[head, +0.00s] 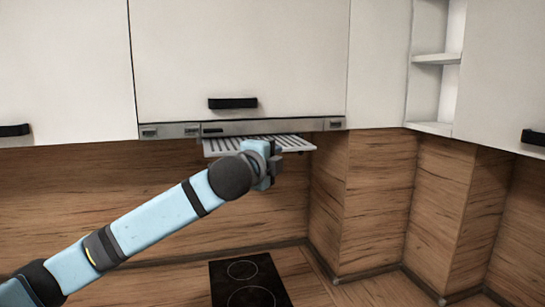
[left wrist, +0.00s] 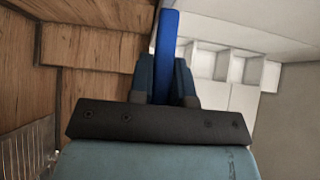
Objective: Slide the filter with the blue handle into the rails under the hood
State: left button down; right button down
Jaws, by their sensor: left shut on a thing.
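The filter (head: 224,147) is a pale slatted metal panel just below the front strip of the hood (head: 240,128) in the head view. My left gripper (head: 272,163) is at its near side, to the right of its middle, and hides part of it. In the left wrist view the blue handle (left wrist: 167,55) stands between the two fingers of my left gripper (left wrist: 165,75), which is shut on it. The rails are hidden, and I cannot tell whether the filter's edges touch them. My right gripper is not in view.
White cabinets (head: 240,50) with black handles hang above. Open shelves (head: 435,60) are at the right. A black hob (head: 248,283) lies below. Slatted metal (left wrist: 28,150) shows low left in the left wrist view. The space between hood and hob is clear, except for my arm.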

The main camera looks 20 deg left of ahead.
pick_arm(q)
jog(key=shift+w, duration=0.1)
dwell(0.4)
jog(key=shift+w+a, duration=0.85)
jog(key=shift+w, duration=0.3)
jog(key=shift+w+a, duration=0.7)
jog(key=shift+w, duration=0.35)
jog(key=shift+w+a, duration=0.65)
jog(key=shift+w, duration=0.35)
jog(key=shift+w+a+f, duration=0.1)
jog(key=shift+w+a, duration=0.45)
jog(key=shift+w, duration=0.3)
jog(key=shift+w+a+r, duration=0.1)
jog(key=shift+w+a, duration=0.5)
jog(key=shift+w, duration=0.2)
jog(key=shift+w+a+f, duration=0.1)
jog(key=shift+w+a, duration=0.45)
jog(key=shift+w, duration=0.3)
